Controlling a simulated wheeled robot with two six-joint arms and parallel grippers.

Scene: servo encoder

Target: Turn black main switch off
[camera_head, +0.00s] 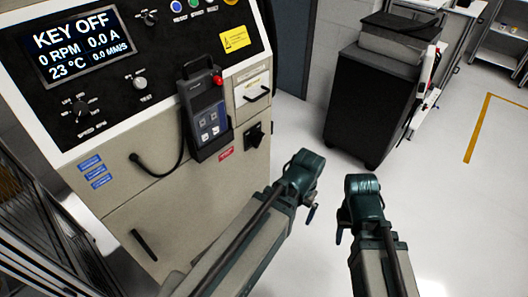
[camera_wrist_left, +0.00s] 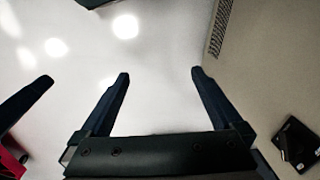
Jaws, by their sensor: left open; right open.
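The black main switch (camera_head: 254,135) sits on the beige front of the machine cabinet, below a small drawer handle. I cannot tell its handle position. In the left wrist view, a black fitting that looks like this switch (camera_wrist_left: 299,143) shows at the right edge, outside my fingers. My left gripper (camera_head: 311,212) is in front of the cabinet, right of and nearer than the switch, touching nothing. Its two fingers (camera_wrist_left: 160,80) are apart and empty in the wrist view. My right gripper (camera_head: 342,230) is further right over the floor, open, with its fingers mostly hidden.
The control panel's display (camera_head: 85,43) reads KEY OFF and 0 RPM. A handheld pendant (camera_head: 205,112) with a red button hangs left of the switch on a black cable. A dark cart (camera_head: 365,100) stands behind. White floor (camera_head: 455,210) is clear at right.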

